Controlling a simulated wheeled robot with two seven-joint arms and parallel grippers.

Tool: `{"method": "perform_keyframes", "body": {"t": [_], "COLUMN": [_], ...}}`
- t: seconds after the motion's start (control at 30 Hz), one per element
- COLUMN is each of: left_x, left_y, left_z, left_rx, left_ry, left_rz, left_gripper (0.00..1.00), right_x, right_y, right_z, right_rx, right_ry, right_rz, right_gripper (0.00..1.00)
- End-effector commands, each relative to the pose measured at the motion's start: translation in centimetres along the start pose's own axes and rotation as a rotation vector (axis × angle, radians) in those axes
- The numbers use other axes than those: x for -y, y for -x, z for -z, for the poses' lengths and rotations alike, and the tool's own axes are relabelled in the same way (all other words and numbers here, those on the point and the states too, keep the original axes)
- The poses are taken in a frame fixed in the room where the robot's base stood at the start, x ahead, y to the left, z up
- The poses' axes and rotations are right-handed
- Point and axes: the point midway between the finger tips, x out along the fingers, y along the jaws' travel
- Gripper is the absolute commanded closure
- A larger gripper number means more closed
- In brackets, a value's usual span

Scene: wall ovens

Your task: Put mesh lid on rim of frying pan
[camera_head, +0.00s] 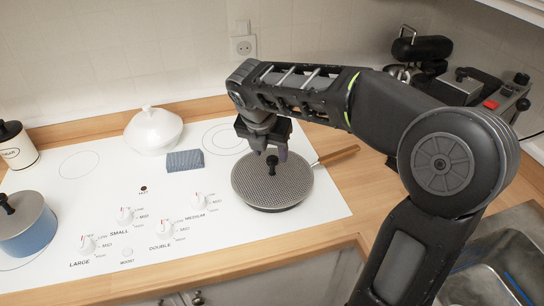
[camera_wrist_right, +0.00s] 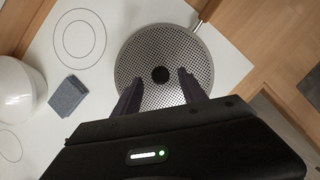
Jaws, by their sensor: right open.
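The round grey mesh lid (camera_head: 287,185) lies over the frying pan (camera_head: 277,208) on the white cooktop. A black knob (camera_head: 272,161) stands at its middle. The pan's wooden handle (camera_head: 338,154) points back and to the right. My right gripper (camera_head: 268,152) is above the lid, close to the knob. In the right wrist view my gripper (camera_wrist_right: 159,82) is open, with the knob (camera_wrist_right: 160,74) seen between and just beyond its fingertips. The perforated lid (camera_wrist_right: 150,45) covers the pan's inside. I cannot tell if it sits evenly all round. The left gripper is not in view.
A white lidded bowl (camera_head: 152,131) and a grey-blue sponge (camera_head: 185,160) sit left of the pan. A blue pot (camera_head: 25,228) stands at the far left. A black coffee machine (camera_head: 470,88) is behind my arm, and a sink (camera_head: 500,262) is at right.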

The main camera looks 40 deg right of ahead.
Motion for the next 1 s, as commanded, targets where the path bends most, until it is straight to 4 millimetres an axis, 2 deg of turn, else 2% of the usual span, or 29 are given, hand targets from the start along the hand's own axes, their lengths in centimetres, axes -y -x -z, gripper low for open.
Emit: {"method": "perform_keyframes", "body": {"t": [0.2,0.4,0.57,1.0], "left_x": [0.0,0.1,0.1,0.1], "left_y": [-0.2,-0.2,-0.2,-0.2], "left_z": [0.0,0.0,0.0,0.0], "left_rx": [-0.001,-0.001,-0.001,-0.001], "left_ry": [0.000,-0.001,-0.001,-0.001], "left_rz": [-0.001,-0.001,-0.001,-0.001], "left_gripper": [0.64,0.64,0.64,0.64], "right_x": [-0.1,0.0,0.0,0.0], "right_y": [4.7,7.4,8.0,7.9], "right_z": [0.0,0.0,0.0,0.0], "right_rx": [0.003,0.000,-0.001,-0.001], "right_ry": [-0.001,0.000,0.000,0.000], "right_rz": [-0.005,-0.001,0.000,0.000], "right_gripper": [0.50,0.50,0.50,0.50]}}
